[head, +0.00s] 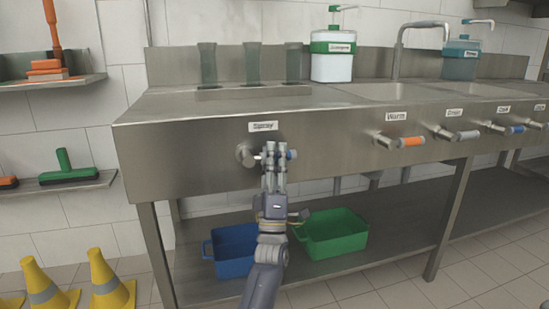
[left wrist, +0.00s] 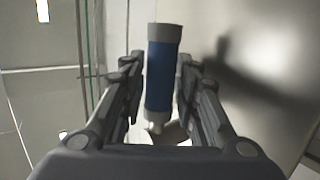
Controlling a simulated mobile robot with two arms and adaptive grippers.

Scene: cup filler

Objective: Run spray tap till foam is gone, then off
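The spray tap (head: 245,154) sticks out of the steel counter's front panel below a "Spray" label (head: 263,126). In the left wrist view the blue handle (left wrist: 163,80), with grey ends, lies between the two fingers of my left gripper (left wrist: 160,75). The fingers stand apart on either side of it, with a narrow gap at the left. No foam can be made out. My right gripper is not in view.
Three dark cups (head: 252,64) stand on the counter (head: 190,103). Other taps, including the orange "Warm" one (head: 411,141), lie to the right. A blue crate (head: 232,262) and a green crate (head: 335,240) sit on the lower shelf. Yellow cones (head: 108,285) stand at the left.

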